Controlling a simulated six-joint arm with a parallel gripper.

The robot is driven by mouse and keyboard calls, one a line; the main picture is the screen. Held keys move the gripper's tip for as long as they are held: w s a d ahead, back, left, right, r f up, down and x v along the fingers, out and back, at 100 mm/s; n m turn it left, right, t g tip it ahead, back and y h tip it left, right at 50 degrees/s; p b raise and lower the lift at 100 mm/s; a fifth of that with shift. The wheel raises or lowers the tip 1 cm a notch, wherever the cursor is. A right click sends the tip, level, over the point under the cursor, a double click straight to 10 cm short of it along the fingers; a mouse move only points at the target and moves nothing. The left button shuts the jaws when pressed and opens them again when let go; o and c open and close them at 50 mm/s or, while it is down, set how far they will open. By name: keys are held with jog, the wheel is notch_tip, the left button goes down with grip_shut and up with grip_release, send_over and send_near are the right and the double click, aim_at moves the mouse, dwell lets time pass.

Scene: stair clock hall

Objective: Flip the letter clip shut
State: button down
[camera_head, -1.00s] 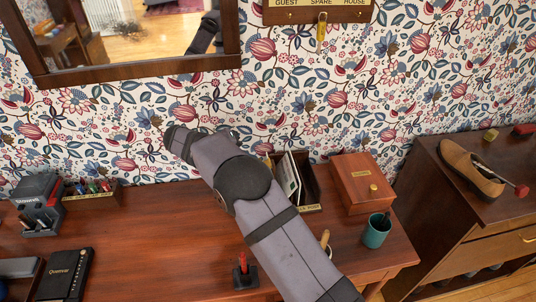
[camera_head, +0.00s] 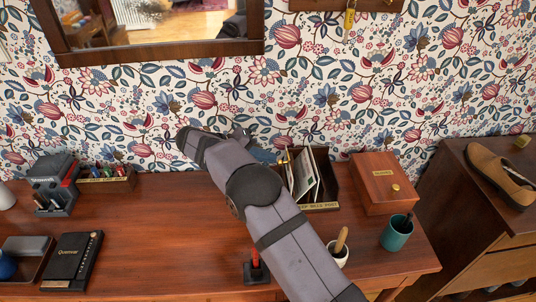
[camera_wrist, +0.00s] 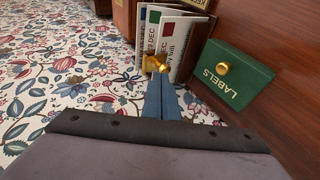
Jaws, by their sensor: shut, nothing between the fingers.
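The letter clip (camera_wrist: 152,64) is a small brass piece at the edge of the upright letters (camera_wrist: 177,40) in the wrist view. My gripper (camera_wrist: 160,82) has narrow blue fingers, shut and empty. Their tips lie just below the clip in the picture and overlap it; I cannot tell whether they touch. In the head view the letters (camera_head: 304,176) stand in a dark wooden rack (camera_head: 333,190) with a brass plate, to the right of my forearm.
A green box marked LABELS (camera_wrist: 240,85) stands right beside the letters in the wrist view. In the head view a wooden box (camera_head: 383,178), teal cup (camera_head: 396,236) and white pot (camera_head: 339,256) stand to the right. The left desktop (camera_head: 165,225) has clear room.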

jog(key=shift+d, duration=0.35)
jog(key=b+v, duration=0.1)
jog(key=v, duration=0.6)
jog(key=shift+r+b, duration=0.15)
jog(key=shift+b, duration=0.25)
dwell(0.4)
jog(key=s+d+f+g+y+p, duration=0.2)
jog(key=s+d+y, duration=0.2)
jog(key=s+d, duration=0.45)
jog(key=s+d+f+g+y+p, duration=0.1)
jog(key=s+d+f+g+y, duration=0.3)
jog(key=s, duration=0.7)
jog(key=s+d+m+t+y+p, duration=0.1)
jog(key=s+m+y, duration=0.1)
jog(key=s, duration=1)
jog(key=shift+s+d+f+t+p, duration=0.2)
jog(key=shift+d+f+t+p, duration=0.1)
jog(key=shift+f+t+p, duration=0.1)
